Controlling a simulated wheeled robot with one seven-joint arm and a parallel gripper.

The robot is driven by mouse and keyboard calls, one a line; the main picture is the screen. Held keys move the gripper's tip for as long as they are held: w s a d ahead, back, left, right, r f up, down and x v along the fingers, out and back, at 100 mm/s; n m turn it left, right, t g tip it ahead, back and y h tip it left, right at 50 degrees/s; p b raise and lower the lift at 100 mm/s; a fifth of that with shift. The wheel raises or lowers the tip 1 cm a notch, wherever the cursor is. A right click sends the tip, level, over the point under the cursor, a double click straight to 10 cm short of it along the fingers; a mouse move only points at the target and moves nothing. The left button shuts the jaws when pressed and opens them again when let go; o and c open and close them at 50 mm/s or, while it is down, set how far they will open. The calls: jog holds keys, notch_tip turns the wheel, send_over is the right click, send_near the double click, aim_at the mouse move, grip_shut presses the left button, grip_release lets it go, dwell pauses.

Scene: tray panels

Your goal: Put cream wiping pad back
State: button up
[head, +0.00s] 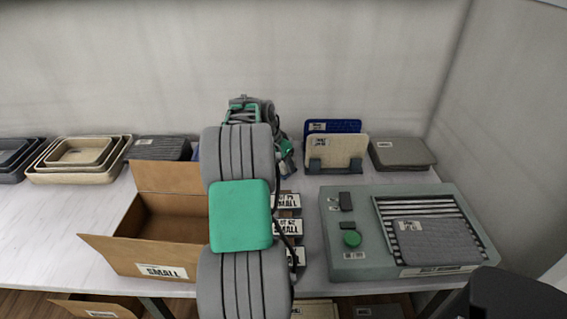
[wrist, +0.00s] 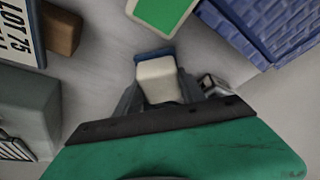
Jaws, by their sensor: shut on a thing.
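My gripper (wrist: 159,84) is shut on a small cream block with a blue far edge, which looks like the cream wiping pad (wrist: 158,78). The pad sits between the two grey fingers in the wrist view, above or at the pale table top; I cannot tell whether it touches it. In the head view my arm hides the pad and the fingertips. A green and white piece (wrist: 163,14) lies just beyond the pad, partly cut off by the frame.
A rack (head: 335,166) holds a cream panel (head: 341,150) and a blue panel (head: 317,126), which shows ribbed in the wrist view (wrist: 226,38). A grey-green fixture (head: 345,262) stands front right. An open carton (head: 125,256) stands left. Labelled boxes (head: 287,227) sit beside my arm.

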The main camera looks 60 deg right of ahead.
jog(key=shift+f, duration=0.25)
jog(key=o, duration=1.3)
jog(key=shift+r, duration=0.1)
jog(key=shift+r, duration=0.3)
jog(key=p+v, duration=0.1)
jog(key=v, duration=1)
jog(key=shift+a+r, duration=0.2)
jog(key=shift+r, duration=0.15)
